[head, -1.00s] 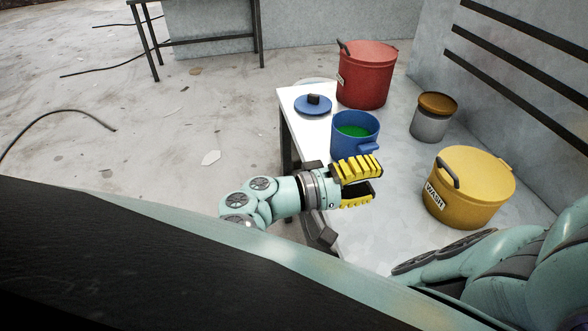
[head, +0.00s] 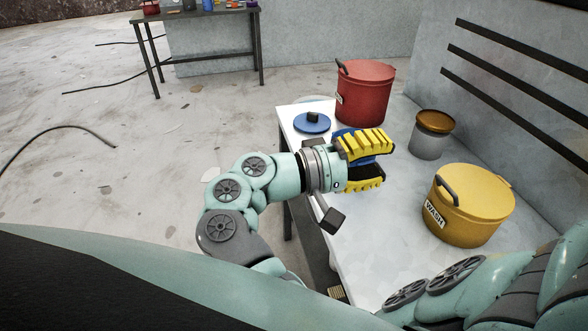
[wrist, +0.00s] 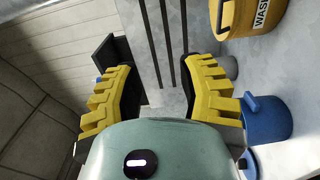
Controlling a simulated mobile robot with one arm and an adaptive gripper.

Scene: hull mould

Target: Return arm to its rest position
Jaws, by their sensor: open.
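My gripper (head: 364,166) is open, its yellow ridged fingers apart with nothing held between them. In the head view it is over the left part of the white table (head: 375,250), in front of the blue pot (head: 352,133), and hides most of that pot. In the wrist view both fingers (wrist: 163,100) are spread wide. The blue pot also shows in the wrist view (wrist: 266,118), to the right of the fingers. I cannot tell whether the gripper touches the pot.
A blue lid (head: 312,123) lies near the table's far left corner. A red pot (head: 364,92), a grey jar with an orange lid (head: 431,137) and a yellow pot marked WASH (head: 468,204) stand on the table. A second table (head: 195,13) is behind.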

